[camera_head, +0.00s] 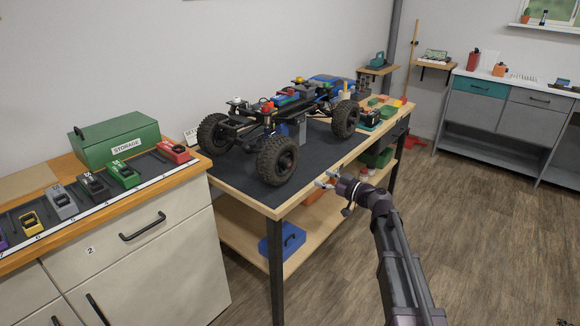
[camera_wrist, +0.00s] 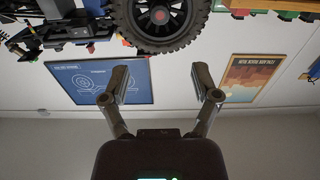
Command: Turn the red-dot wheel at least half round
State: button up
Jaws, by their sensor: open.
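The crawler (camera_head: 290,98) stands on a dark mat on the workbench, with knobbly black tyres. Its near front wheel (camera_head: 277,160) faces the bench's front edge. A wheel (camera_wrist: 160,18) fills the top middle of the wrist view, which is upside down; its dark hub has a small reddish spot at the centre. It appears to be the near front wheel. My gripper (camera_head: 327,179) is just off the bench's front edge, to the right of that wheel and apart from it. In the wrist view my gripper (camera_wrist: 163,85) is open and empty, with the wheel beyond its fingertips.
The workbench (camera_head: 300,205) has a lower shelf with a blue case (camera_head: 283,241). A cabinet (camera_head: 130,250) stands at left with a green storage box (camera_head: 115,140) and coloured modules. Small parts (camera_head: 385,108) lie at the bench's right end.

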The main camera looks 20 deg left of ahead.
aim_at(290, 164)
jog(key=shift+a, duration=0.15)
jog(key=x, duration=1.3)
jog(key=shift+w+a, duration=0.2)
jog(key=shift+a, duration=0.05)
grip_shut()
